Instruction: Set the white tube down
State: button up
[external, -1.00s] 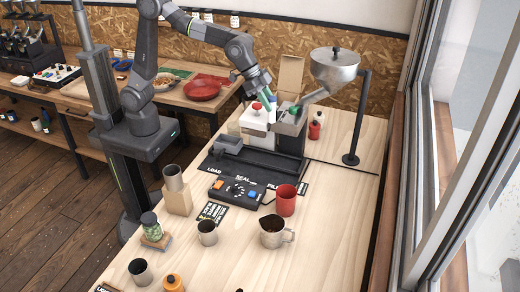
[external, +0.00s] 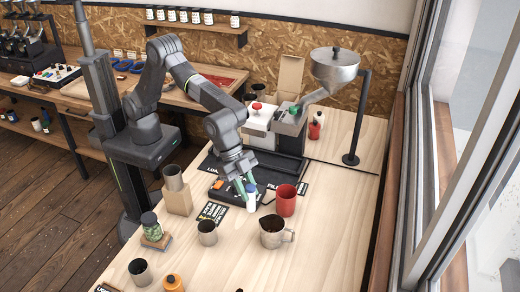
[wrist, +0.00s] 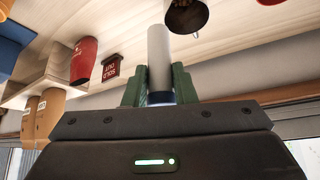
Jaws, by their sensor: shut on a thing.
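My gripper (external: 245,190) has green fingers shut on the white tube (external: 251,203), which has a blue end. In the external view the tube is roughly upright, in front of the control box (external: 222,194) and left of the red cup (external: 286,203). I cannot tell whether its lower end touches the table. In the wrist view the white tube (wrist: 158,58) stands out from between the fingers (wrist: 158,90), with its blue end at the jaws.
A metal pitcher (external: 273,235) stands just in front of the tube, and a small metal cup (external: 207,234) to its left. A brown holder (external: 178,200) with a cup stands farther left. The wooden table (external: 335,225) is clear to the right.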

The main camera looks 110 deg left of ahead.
jog(key=s+d+f+m+b, duration=0.15)
jog(key=d+f, duration=0.45)
jog(key=d, duration=0.7)
jog(key=shift+h, duration=0.3)
jog(key=shift+f+p, duration=0.95)
jog(key=shift+f, duration=4.2)
jog(key=o, duration=1)
jog(key=shift+c, duration=0.2)
jog(key=shift+r, duration=0.15)
jog(key=shift+s+r, duration=0.1)
jog(key=shift+r, duration=0.05)
jog(key=b+v, duration=0.2)
jog(key=v, duration=0.9)
jog(key=shift+a+r, duration=0.25)
jog(key=shift+r, duration=0.1)
